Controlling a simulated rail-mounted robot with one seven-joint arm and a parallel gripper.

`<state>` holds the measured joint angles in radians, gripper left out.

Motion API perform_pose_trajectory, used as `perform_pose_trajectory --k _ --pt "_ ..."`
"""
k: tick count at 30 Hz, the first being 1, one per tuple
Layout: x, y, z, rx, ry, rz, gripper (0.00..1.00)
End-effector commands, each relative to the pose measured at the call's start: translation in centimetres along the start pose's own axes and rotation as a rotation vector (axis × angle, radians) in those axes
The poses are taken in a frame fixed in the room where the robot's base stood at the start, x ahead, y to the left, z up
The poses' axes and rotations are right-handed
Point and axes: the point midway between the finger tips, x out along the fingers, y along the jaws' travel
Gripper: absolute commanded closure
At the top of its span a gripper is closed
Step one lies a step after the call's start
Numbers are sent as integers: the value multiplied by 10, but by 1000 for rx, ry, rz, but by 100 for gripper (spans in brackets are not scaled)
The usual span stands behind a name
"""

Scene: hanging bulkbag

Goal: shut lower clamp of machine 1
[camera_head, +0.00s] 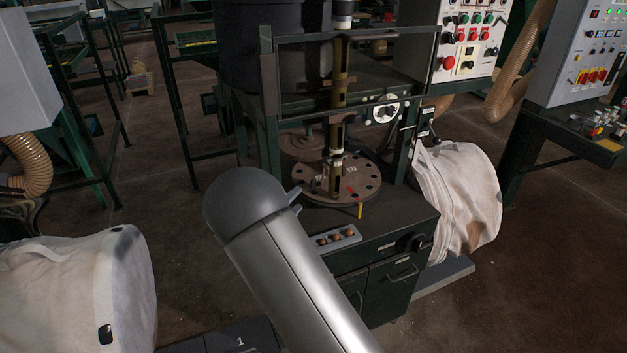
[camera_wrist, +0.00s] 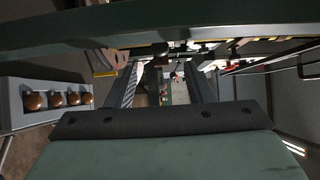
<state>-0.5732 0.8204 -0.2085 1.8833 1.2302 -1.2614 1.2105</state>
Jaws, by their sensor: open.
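The machine (camera_head: 395,215) stands in the middle of the head view, a dark green frame with a round plate (camera_head: 350,192) full of holes and an upright brass-coloured post (camera_head: 339,120). Fittings on the post sit just above the plate. I cannot tell which part is the lower clamp. My gripper (camera_head: 294,200) is at the front left of the plate, partly hidden behind my arm. In the wrist view my open gripper (camera_wrist: 167,88) has two fingers apart with nothing held between them. Blurred machine parts lie beyond the fingers.
A row of copper-coloured knobs (camera_head: 336,238) sits on the machine's front edge; it also shows in the wrist view (camera_wrist: 57,100). White bags lie at left (camera_head: 75,290) and right (camera_head: 462,195). A green bar (camera_wrist: 150,25) crosses close above my gripper.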

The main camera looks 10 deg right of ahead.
Motion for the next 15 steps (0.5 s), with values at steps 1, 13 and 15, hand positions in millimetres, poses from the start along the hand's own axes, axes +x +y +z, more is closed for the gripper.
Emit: perform_pose_trajectory --k 1,13,15 --pt "12 -3 -1 -2 3 -1 52" --pt "86 -1 -1 -1 1 0 52" --pt "92 -2 0 0 0 0 52"
